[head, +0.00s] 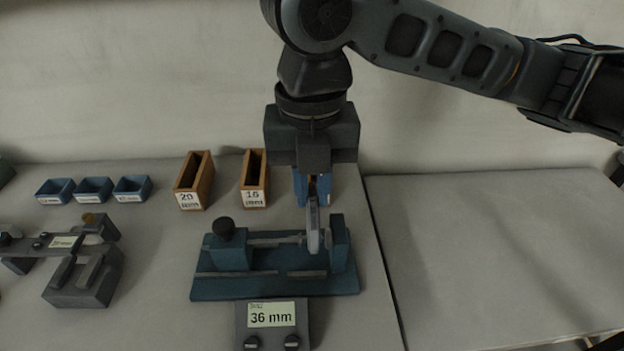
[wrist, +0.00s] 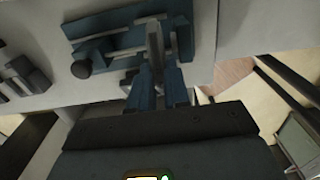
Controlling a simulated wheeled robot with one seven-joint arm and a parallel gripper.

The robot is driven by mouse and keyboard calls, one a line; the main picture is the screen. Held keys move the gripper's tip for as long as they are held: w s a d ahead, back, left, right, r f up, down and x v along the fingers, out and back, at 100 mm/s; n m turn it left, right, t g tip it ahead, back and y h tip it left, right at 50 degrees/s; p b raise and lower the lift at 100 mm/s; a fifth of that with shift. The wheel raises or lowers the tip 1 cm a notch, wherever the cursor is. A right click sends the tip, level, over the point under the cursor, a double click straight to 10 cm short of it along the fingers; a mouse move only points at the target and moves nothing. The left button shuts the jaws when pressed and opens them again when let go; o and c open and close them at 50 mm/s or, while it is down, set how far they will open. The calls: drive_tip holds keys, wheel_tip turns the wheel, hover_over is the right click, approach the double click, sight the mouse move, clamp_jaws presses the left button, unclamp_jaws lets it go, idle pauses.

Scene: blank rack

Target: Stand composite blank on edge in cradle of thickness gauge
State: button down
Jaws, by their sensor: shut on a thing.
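The composite blank (head: 313,232) is a thin grey plate held upright, edge toward the head camera. It also shows in the wrist view (wrist: 156,48). My gripper (head: 313,192) is shut on its upper part, with blue fingers on either side. The thickness gauge (head: 235,288) is a teal fixture with a dark knob at left, a horizontal spindle and an upright block (head: 339,245) at right. The blank's lower end is over the gauge, close to the left of that block. I cannot tell whether it touches the cradle. In the wrist view the gauge (wrist: 115,20) lies beyond my fingers.
A display (head: 271,316) reading 36 mm stands in front of the gauge. Two wooden slots, labelled 20 mm (head: 190,182) and apparently 16 mm (head: 253,180), stand behind. Small blue bins (head: 93,190) and a dark grey fixture (head: 85,275) are left. The right table (head: 500,250) is clear.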

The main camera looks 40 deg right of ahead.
drive_tip(key=shift+f+b, duration=1.6)
drive_tip(key=shift+f, duration=0.8)
drive_tip(key=c, duration=1)
unclamp_jaws()
drive_tip(key=shift+r, duration=3.9)
